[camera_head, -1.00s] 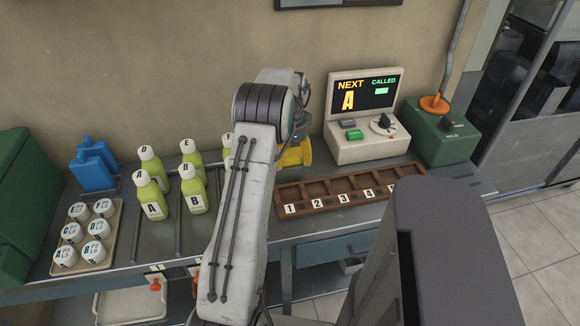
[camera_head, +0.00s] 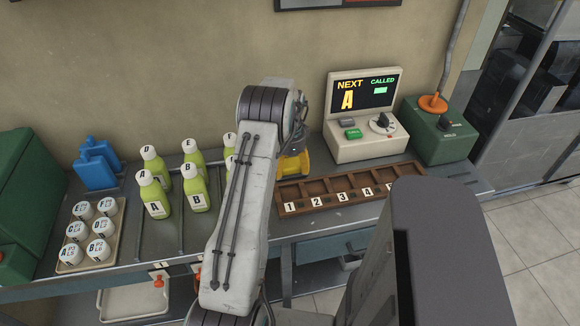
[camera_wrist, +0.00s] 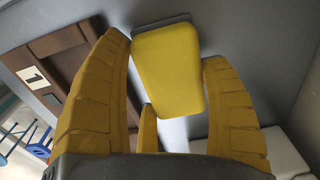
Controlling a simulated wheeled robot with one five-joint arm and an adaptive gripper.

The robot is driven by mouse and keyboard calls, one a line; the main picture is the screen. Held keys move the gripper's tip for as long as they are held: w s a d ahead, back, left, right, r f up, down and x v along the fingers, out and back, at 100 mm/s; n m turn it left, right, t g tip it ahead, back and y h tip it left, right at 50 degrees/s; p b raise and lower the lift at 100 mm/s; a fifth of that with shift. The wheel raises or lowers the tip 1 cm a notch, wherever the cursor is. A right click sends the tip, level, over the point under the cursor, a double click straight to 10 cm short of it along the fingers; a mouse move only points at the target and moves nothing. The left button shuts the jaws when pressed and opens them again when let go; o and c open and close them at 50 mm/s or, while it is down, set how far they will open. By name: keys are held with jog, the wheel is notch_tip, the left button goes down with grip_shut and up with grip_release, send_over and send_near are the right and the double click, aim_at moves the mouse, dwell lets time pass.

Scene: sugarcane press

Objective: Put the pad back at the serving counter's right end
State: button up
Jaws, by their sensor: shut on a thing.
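In the wrist view a smooth yellow pad (camera_wrist: 168,70) with a grey strip along its far edge sits between the tips of my gripper (camera_wrist: 165,55). The ribbed yellow fingers are shut on the pad's sides. In the head view my gripper (camera_head: 293,165) is low over the serving counter (camera_head: 330,225), just left of and behind the numbered rack's left end. My arm crosses in front of it, and I cannot pick out the pad there. The counter's right end (camera_head: 472,182) shows bare metal in front of the green lever box.
The brown numbered rack (camera_head: 345,190) lies on the counter; its tag 1 (camera_wrist: 33,77) shows in the wrist view. The display console (camera_head: 363,135) and green lever box (camera_head: 440,130) stand behind. Lettered bottles (camera_head: 152,195), a cup tray (camera_head: 118,228) and blue objects (camera_head: 96,170) are left.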

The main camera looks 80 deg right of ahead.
jog(key=o, duration=1.2)
jog(key=shift+o, duration=0.2)
